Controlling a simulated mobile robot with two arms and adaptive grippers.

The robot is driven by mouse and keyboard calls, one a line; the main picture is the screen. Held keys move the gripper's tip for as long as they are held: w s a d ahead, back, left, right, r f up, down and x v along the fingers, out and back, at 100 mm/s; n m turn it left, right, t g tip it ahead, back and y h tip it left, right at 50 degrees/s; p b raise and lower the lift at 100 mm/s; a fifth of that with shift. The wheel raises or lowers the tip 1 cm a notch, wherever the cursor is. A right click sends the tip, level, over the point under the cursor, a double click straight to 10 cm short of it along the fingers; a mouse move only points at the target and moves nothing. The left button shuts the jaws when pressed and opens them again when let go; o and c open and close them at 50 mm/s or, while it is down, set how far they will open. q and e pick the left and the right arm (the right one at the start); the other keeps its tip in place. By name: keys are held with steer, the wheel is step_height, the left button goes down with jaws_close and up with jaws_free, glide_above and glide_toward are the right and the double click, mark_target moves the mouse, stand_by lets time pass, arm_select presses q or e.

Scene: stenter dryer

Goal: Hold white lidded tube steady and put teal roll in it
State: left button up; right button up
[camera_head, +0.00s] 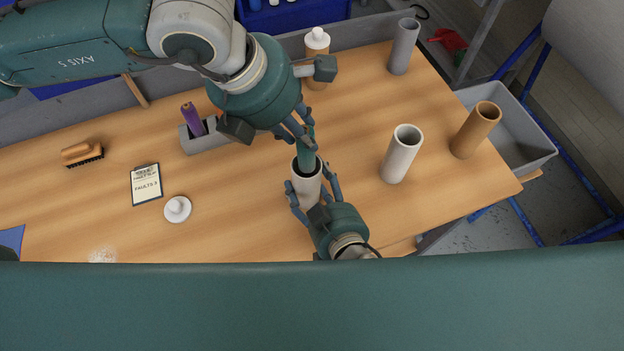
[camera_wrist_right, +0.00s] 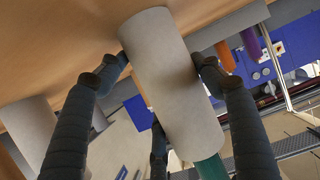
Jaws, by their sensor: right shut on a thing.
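The white tube (camera_head: 306,189) stands upright and open-topped on the wooden table. My right gripper (camera_head: 318,190) is shut around it, with fingers on both sides; the tube also fills the middle of the right wrist view (camera_wrist_right: 172,80). The teal roll (camera_head: 306,153) is upright at the tube's mouth, its lower end at or just inside the rim. My left gripper (camera_head: 300,135) holds the roll near its upper part, which the hand partly hides. The roll's end shows beyond the tube in the right wrist view (camera_wrist_right: 211,167). A round white lid (camera_head: 178,209) lies on the table.
Another white tube (camera_head: 401,154), a brown tube (camera_head: 474,130) and a grey tube (camera_head: 403,46) stand to the right. A white-capped bottle (camera_head: 317,43) stands behind. A grey holder (camera_head: 206,137) with a purple roll, a clipboard (camera_head: 146,184) and a brush (camera_head: 82,153) are left.

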arm_select(q)
steer(key=o, duration=1.2)
steer(key=v, duration=1.2)
arm_select(e)
steer(key=o, duration=1.2)
arm_select(q)
steer(key=shift+w, duration=0.1)
